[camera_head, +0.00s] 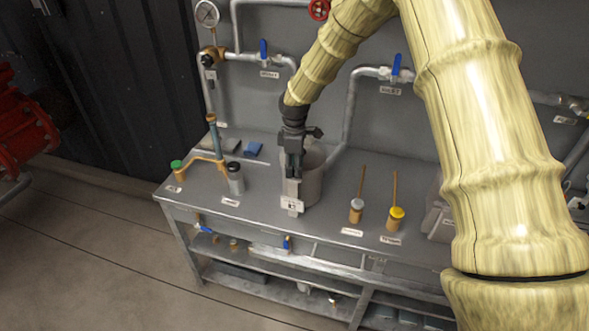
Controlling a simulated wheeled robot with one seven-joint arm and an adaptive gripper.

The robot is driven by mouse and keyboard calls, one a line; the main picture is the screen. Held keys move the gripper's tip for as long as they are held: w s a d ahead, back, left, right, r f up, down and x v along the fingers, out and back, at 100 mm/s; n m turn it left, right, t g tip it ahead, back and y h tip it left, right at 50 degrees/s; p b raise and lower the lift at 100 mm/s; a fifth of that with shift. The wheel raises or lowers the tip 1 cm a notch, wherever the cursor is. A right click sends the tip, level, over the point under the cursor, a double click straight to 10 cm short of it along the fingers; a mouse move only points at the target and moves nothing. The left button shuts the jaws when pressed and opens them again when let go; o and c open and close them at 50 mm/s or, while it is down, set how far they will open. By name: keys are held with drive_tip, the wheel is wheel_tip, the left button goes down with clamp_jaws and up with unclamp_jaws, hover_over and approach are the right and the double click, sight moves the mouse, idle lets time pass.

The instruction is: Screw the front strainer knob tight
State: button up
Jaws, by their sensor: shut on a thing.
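The strainer looks to be the grey cylindrical pot (314,184) standing on the bench, with a small white label in front of it. My gripper (293,177) points down at the front left of the pot, just above the label. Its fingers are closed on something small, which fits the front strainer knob. The fingers hide the knob, so I cannot see its shape or how far it is screwed in.
My arm crosses the right side of the view. The grey bench (262,207) holds a dark-capped bottle (235,178), a green-capped fitting (177,165) and two handled pots, one yellow-topped (396,212). Pipes with blue-handled valves (263,50) run along the back panel.

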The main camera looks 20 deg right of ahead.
drive_tip(key=m+b, duration=0.1)
drive_tip(key=m, duration=0.4)
drive_tip(key=shift+m, duration=0.3)
drive_tip(key=m+b, duration=0.1)
drive_tip(key=m, duration=0.4)
drive_tip(key=shift+r, duration=0.1)
drive_tip(key=m, duration=0.5)
drive_tip(key=shift+w+m+b, duration=0.1)
drive_tip(key=shift+m+b, duration=0.2)
drive_tip(key=shift+m, duration=2.4)
drive_tip(key=o, duration=1)
